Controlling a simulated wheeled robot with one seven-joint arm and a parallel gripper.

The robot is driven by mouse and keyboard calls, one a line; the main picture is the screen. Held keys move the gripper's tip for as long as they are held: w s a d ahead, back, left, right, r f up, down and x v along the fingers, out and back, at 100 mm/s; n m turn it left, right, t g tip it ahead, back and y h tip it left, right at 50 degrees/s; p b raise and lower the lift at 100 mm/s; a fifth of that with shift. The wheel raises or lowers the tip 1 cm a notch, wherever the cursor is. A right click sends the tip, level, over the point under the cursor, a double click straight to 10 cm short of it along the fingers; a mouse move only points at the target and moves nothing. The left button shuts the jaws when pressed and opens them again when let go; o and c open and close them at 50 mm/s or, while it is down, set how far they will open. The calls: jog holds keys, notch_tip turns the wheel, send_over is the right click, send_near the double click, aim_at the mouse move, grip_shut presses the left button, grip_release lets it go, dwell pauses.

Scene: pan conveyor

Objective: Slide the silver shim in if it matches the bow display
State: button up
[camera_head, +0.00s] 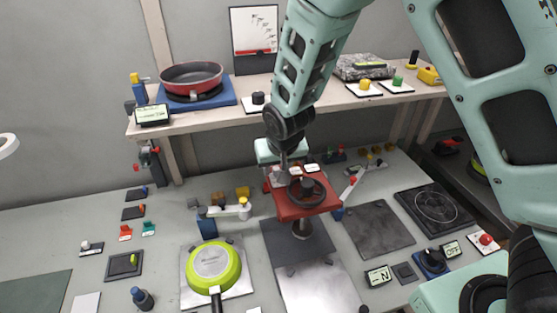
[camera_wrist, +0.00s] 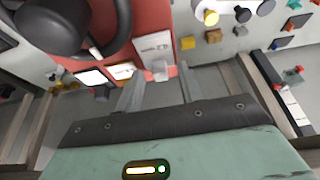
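A red stand (camera_head: 299,206) with a dark ring on top stands near the middle of the bench. A small silver piece (camera_wrist: 160,72), possibly the shim, is at the red stand's edge in the wrist view. My gripper (camera_wrist: 160,78) is open, its two grey fingers apart, with the silver piece appearing between or just beyond the tips; I cannot tell whether they touch. In the head view my gripper (camera_head: 282,158) is at the stand's back left, mostly hidden. A bright display (camera_wrist: 90,77) and a white label (camera_wrist: 155,44) are by the stand; their text is unreadable. I cannot tell which display is the bow display.
A green pan (camera_head: 213,266) lies on a light plate at front left. A red pan (camera_head: 191,77) sits on a blue base on the back shelf, beside a display (camera_head: 152,114). Another display (camera_head: 378,276) is at front right. Small blocks and fixtures crowd around the red stand.

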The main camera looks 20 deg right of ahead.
jog(key=b+v, duration=0.2)
jog(key=v, duration=1.5)
jog(key=shift+s+b, duration=0.1)
jog(key=shift+b, duration=0.2)
